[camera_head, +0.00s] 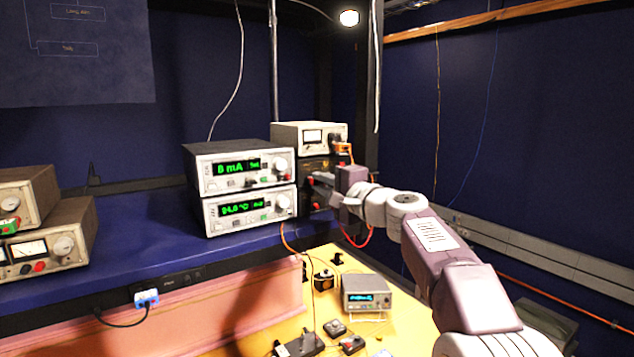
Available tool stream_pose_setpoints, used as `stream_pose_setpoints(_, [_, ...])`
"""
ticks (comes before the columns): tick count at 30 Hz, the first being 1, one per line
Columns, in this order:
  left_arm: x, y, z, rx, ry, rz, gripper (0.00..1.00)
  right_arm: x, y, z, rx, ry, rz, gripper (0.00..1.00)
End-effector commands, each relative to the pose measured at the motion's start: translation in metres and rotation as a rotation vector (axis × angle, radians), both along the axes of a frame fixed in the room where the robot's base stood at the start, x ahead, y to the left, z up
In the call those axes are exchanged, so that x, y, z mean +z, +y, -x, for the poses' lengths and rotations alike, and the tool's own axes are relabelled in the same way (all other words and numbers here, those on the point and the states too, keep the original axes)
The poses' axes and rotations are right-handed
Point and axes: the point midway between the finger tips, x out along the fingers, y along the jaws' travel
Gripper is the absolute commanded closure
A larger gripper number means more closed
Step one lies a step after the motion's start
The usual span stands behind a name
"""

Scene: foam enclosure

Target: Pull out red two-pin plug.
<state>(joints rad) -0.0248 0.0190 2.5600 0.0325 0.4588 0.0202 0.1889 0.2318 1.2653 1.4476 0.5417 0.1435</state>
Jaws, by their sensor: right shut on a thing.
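My right gripper (322,186) reaches in from the right and is at the front of a dark-faced unit (314,164) in the instrument stack. It is shut on the red two-pin plug (312,181), of which only a small red part shows by the fingertips. The gripper hides most of the plug, so I cannot tell whether its pins are in the socket. A red cable (356,243) hangs in a loop below the gripper. My left gripper is not in view.
Two meters with green displays (240,169) stand stacked left of the gripper on the blue bench (140,238). A grey-white instrument (298,131) tops the dark unit. More instruments (45,245) stand at far left. A small meter (367,293) and loose adapters lie on the yellow surface below.

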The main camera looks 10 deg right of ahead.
Motion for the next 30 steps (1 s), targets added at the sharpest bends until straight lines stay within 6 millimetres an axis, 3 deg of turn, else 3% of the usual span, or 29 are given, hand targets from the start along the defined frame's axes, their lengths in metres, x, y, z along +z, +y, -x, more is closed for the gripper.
stream_pose_setpoints(12, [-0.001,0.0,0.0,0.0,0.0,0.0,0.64,0.0,-0.001,0.001,0.0,-0.001,0.0,1.0])
stream_pose_setpoints(30, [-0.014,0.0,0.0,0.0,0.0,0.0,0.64,-0.001,-0.009,0.024,-0.001,0.0,0.001,1.0])
